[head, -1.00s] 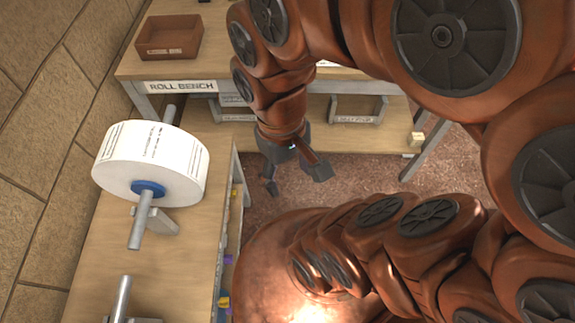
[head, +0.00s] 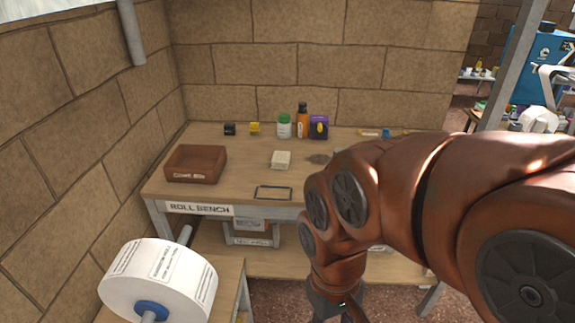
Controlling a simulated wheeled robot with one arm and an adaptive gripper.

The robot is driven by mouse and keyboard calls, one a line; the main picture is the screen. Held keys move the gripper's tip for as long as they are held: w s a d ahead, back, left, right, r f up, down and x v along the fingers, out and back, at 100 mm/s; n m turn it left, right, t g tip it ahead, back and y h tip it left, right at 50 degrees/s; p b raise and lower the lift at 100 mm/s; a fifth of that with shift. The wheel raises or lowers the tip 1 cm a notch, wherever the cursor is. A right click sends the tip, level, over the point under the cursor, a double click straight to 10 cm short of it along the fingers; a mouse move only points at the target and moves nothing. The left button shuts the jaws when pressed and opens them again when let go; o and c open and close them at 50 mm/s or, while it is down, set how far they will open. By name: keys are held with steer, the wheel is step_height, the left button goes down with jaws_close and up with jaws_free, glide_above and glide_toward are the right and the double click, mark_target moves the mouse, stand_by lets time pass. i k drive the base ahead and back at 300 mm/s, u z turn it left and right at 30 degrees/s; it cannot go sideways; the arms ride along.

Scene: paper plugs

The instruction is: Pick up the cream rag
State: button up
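The cream rag (head: 281,159) appears as a small folded cream block lying on the wooden roll bench (head: 235,185), near its middle. Nothing covers it. My gripper (head: 338,312) hangs at the bottom edge of the head view, in front of the bench and well apart from the rag. Its fingers spread apart and look empty, but their tips are cut off by the picture edge.
A green-labelled jar (head: 284,126), an orange bottle (head: 302,121) and a purple box (head: 318,126) stand behind. A large white roll (head: 160,280) sits at front left.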

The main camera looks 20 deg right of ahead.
mark_target(280, 161)
steer(key=z, duration=0.45)
steer(key=i, duration=0.45)
steer(key=u, duration=0.5)
steer(key=k, duration=1.15)
steer(key=z, duration=0.5)
steer(key=i, duration=1.1)
steer(key=u, duration=0.5)
steer(key=i, duration=0.9)
steer(key=u, duration=0.9)
